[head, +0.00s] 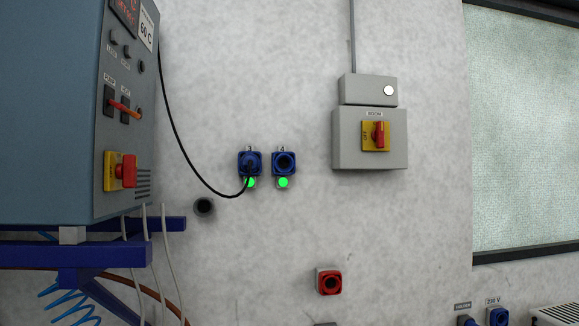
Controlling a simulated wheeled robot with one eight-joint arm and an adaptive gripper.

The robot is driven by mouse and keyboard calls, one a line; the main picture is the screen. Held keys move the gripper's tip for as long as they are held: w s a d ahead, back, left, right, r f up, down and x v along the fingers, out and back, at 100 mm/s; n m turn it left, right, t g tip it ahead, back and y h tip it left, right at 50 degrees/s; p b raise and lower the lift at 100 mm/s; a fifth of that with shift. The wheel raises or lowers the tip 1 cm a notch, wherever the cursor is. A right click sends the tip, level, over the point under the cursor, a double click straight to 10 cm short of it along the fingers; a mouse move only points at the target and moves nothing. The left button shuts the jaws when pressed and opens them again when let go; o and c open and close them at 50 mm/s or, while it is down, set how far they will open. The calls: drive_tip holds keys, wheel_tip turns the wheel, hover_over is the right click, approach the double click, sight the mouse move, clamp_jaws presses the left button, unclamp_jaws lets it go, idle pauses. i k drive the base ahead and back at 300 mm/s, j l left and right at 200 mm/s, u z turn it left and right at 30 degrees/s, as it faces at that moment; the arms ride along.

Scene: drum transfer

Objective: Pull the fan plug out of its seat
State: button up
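A blue wall socket (241,155) marked 3 has a dark plug (251,166) seated in it. A black cable (182,150) runs from this plug in a slack loop up to the blue-grey cabinet at the left. No readable label tells whether this is the fan plug. Blue socket 4 (284,162) beside it looks empty. Two more blue fittings, one at the lower right (466,321) and one marked 230 V (498,316), are cut by the bottom edge, and I cannot tell what is in them. My gripper is not in view.
The cabinet (60,110) with red and yellow switches stands on a blue frame (168,223) at the left. A grey switch box (350,150), a red socket (329,281) and a dark round fitting (204,206) are on the wall. Wall around the sockets is clear.

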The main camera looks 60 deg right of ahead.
sight(250, 163)
drive_tip(key=z, duration=1.7)
